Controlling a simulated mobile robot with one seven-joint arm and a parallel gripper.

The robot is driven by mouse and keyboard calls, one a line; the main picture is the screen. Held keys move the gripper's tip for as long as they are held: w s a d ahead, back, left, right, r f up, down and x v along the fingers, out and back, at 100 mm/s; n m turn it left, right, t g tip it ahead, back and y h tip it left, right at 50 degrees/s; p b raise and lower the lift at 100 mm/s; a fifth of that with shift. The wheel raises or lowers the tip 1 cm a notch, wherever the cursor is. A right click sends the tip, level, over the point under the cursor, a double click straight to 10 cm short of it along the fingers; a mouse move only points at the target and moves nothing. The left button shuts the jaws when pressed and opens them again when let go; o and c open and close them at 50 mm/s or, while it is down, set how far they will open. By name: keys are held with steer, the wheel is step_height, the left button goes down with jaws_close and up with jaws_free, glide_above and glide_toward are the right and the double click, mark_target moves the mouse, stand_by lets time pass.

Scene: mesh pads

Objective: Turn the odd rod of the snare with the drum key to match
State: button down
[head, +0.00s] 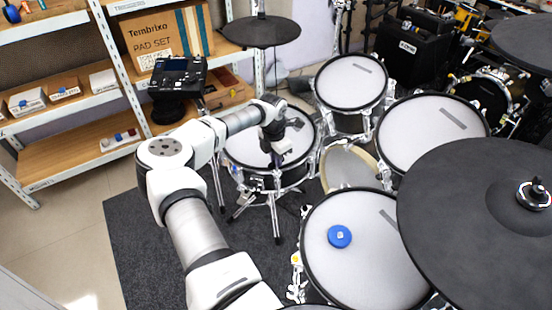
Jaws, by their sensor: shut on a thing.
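The snare (245,148) is the white-headed drum on a stand near the middle of the head view. My arm reaches over it from the lower left. My gripper (279,159) points down at the near side of the snare's rim, above the tension rods (277,180). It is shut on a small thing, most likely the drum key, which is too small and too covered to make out. I cannot tell which rod is odd, or whether the key sits on a rod.
A blue round object (340,236) lies on the near drum (325,270). More drums (350,80) and a large dark cymbal (460,220) stand to the right. Another cymbal (260,32) stands behind the snare. Shelves (70,150) line the left; the dark mat (140,240) has free room.

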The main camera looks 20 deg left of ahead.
steer(key=m, duration=0.3)
steer(key=shift+m, duration=0.3)
steer(key=shift+n, duration=1)
steer(key=shift+s+a+r+p, duration=0.1)
steer(key=shift+r+p, duration=1.25)
steer(key=shift+r, duration=0.25)
steer(key=shift+f, duration=0.1)
steer(key=shift+f, duration=0.1)
